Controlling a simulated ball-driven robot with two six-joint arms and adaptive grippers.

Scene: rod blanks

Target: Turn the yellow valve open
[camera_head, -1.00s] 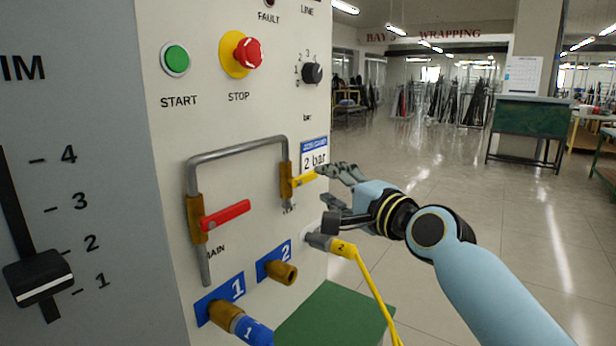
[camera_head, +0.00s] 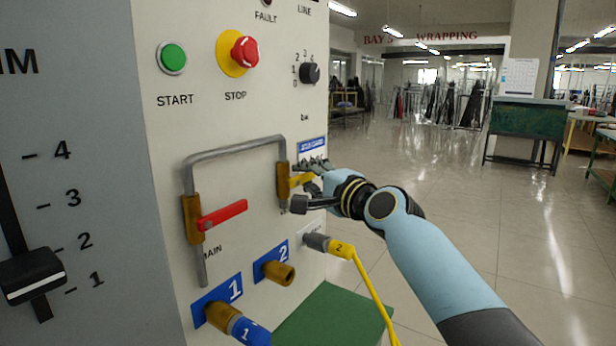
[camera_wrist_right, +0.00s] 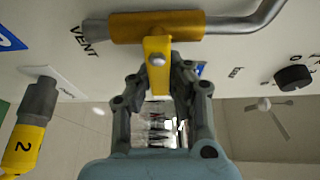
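The yellow valve lever (camera_head: 298,181) sticks out to the right from its brass body (camera_head: 283,183) on the vertical pipe. In the right wrist view the lever (camera_wrist_right: 157,62) stands crosswise to the brass body (camera_wrist_right: 155,27), by the word VENT. My right gripper (camera_head: 306,184) is at the lever, one finger above and one below. In the right wrist view the gripper (camera_wrist_right: 161,80) is open, with the lever's end between its fingertips. The right-hand finger looks close to the lever; contact cannot be told. My left gripper is not in view.
A red lever (camera_head: 222,214) sits on the left pipe leg, by MAIN. Below are brass port 2 (camera_head: 280,273), a blue hose end (camera_head: 248,332) and a yellow hose plug (camera_head: 340,249). The stop button (camera_head: 245,52) and a knob (camera_head: 310,72) are above. The floor to the right is open.

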